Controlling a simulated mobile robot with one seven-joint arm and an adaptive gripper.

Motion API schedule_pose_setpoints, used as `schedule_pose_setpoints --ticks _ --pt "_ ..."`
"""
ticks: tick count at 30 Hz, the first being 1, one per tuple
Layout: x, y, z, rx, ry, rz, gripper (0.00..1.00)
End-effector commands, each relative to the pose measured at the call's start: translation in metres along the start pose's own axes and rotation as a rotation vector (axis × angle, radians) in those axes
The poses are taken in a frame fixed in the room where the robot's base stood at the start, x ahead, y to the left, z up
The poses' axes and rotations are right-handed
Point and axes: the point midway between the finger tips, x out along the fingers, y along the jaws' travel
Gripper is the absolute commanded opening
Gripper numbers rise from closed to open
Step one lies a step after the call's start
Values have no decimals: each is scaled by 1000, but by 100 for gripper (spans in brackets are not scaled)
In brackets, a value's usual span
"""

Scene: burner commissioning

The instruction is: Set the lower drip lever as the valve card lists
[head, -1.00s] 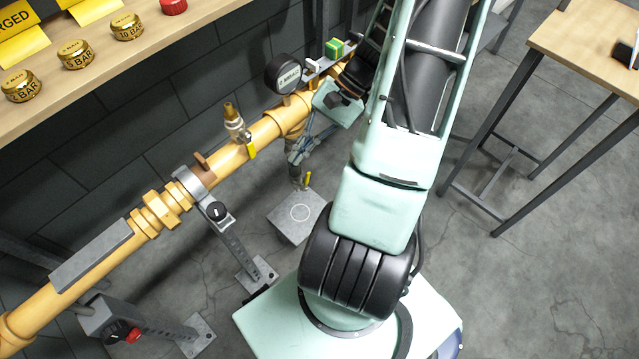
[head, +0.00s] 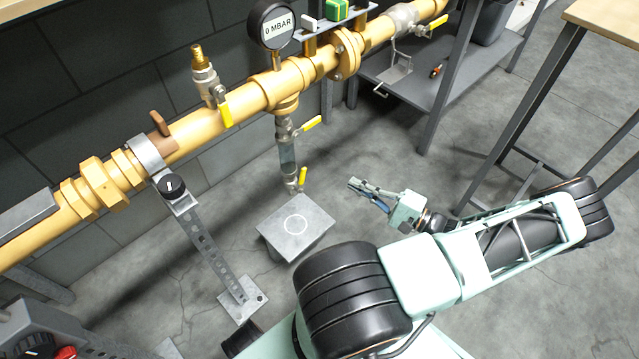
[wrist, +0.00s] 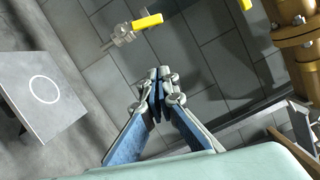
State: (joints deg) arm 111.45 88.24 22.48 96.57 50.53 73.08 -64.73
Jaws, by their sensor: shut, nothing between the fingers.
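The lower drip lever (head: 302,179) is a yellow handle at the bottom of the drip leg, above a grey plate. In the head view it points up, roughly along the leg. It also appears to be the yellow lever at the top of the wrist view (wrist: 147,22). The upper drip lever (head: 312,123) is yellow and sticks out to the right, across the leg. My gripper (head: 352,184) is shut and empty, to the right of the lower lever and apart from it. Its fingertips show in the wrist view (wrist: 160,75). I see no valve card.
The yellow gas pipe (head: 195,138) runs along the wall, with a gauge (head: 271,27) reading 0 MBAR. The plate with a white ring (head: 318,215) stands under the drip leg. A grey shelf (head: 440,85) and table legs stand right. Floor around my gripper is clear.

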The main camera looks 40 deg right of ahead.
Motion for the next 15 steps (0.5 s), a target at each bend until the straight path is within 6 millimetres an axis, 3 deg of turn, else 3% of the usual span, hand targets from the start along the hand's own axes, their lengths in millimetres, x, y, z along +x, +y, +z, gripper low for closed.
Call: schedule_pose_setpoints --ticks 5,15 --pt "14 1 -2 -5 5 -7 0" --pt "86 2 -1 -2 2 -6 0"
